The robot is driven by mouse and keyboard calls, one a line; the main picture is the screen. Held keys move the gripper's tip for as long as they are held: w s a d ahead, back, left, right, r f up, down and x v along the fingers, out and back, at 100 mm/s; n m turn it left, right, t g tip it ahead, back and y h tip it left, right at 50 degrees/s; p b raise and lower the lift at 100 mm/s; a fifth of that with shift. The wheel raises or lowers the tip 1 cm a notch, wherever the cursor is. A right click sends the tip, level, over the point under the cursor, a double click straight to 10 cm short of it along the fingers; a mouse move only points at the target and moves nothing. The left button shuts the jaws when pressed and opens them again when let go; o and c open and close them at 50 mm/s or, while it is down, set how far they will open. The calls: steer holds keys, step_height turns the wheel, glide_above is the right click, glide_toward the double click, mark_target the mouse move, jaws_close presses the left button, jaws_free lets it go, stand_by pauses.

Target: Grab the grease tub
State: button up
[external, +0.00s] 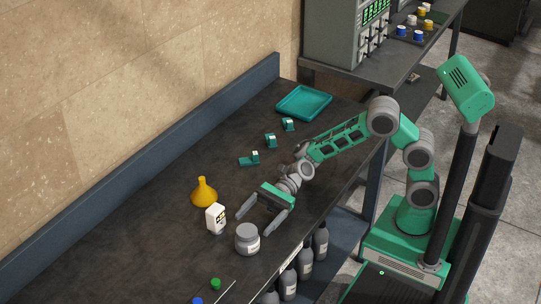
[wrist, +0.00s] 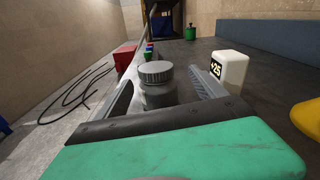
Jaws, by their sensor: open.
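The grease tub looks to be the grey lidded jar (external: 247,239), upright near the front edge of the dark bench (external: 130,225). It also shows in the wrist view (wrist: 157,88), ahead of my gripper and between the lines of its two fingers. My gripper (external: 258,220) is open and low over the bench, its fingers pointing at the jar. In the wrist view my gripper (wrist: 160,98) has one finger on each side of the jar. I cannot tell whether either finger touches it.
A white block marked +25 (external: 216,218) stands close beside the left finger, with a yellow funnel (external: 204,192) behind it. A green cap (external: 215,284) and a blue cap (external: 197,300) lie nearer the front. A teal tray (external: 304,102) is at the far end.

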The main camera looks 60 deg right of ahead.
mark_target(242, 238)
steer(key=shift+s+a+m, duration=0.3)
steer(key=shift+a+m, duration=0.2)
steer(key=shift+m, duration=0.1)
steer(key=a, duration=0.7)
steer(key=shift+a, duration=0.35)
steer(key=shift+d, duration=0.1)
jaws_close()
